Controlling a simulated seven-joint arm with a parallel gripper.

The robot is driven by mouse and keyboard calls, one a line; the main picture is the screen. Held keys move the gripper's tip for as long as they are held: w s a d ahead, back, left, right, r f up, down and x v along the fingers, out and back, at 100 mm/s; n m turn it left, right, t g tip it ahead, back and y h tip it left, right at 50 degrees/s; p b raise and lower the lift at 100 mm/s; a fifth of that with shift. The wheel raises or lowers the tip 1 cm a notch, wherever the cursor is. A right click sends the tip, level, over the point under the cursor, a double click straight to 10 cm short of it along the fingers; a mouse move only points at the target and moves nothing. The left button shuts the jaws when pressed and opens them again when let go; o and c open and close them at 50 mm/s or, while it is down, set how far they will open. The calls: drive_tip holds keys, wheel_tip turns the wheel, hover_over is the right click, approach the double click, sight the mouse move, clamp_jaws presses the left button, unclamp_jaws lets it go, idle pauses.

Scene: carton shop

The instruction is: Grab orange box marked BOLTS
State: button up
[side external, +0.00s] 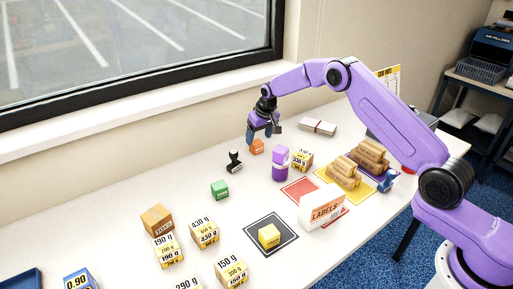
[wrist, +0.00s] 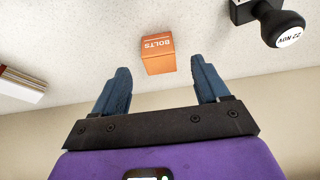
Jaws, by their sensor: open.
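The orange box marked BOLTS (wrist: 158,52) sits on the white table in the wrist view, just beyond the tips of my gripper (wrist: 160,80) and between their lines. Its lettering appears upside down there. In the side view the orange box (side external: 257,147) is small, right below my gripper (side external: 262,137) near the window-side edge of the table. My gripper is open, with blue fingers spread on either side of empty space. I cannot tell from the side view exactly how far the fingertips are from the box.
A black stamp (side external: 234,161) stands left of the box; it also shows in the wrist view (wrist: 276,22). A purple item (side external: 280,163) and a yellow-white weight box (side external: 302,159) stand to the right. A white stack (side external: 318,127) lies behind. A green box (side external: 219,190) is nearer.

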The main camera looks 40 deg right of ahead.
sight(257, 142)
drive_tip(key=shift+x, duration=2.1)
drive_tip(key=shift+w, duration=0.1)
drive_tip(key=shift+c, duration=0.3)
drive_tip(key=c, duration=1.1)
drive_tip(key=shift+r, duration=0.1)
